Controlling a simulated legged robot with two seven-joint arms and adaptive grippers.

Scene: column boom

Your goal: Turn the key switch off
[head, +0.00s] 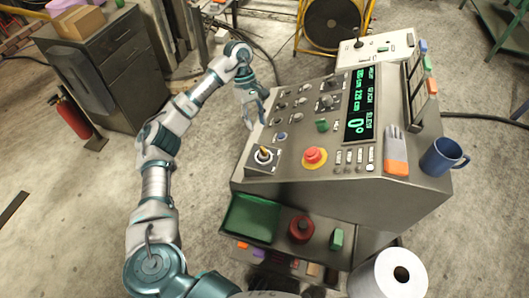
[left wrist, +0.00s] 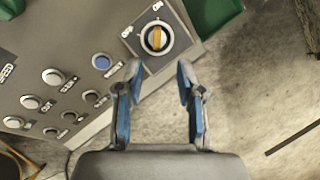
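The key switch (head: 263,155) sits on a raised square plate at the near left corner of the sloping console. In the left wrist view, its round dial with a yellow-orange bar (left wrist: 156,38) is at the top, just beyond my fingertips. The bar stands roughly upright in that view. My left gripper (head: 254,117) hangs by the console's left edge, apart from the switch. In the left wrist view, its two fingers (left wrist: 158,72) are spread with nothing between them. My right gripper is out of view.
A red emergency button (head: 314,157) on yellow, a blue button (left wrist: 102,62) and several knobs share the console. A glove (head: 396,150) and blue mug (head: 441,156) stand right. A green tray (head: 250,219) is below the switch.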

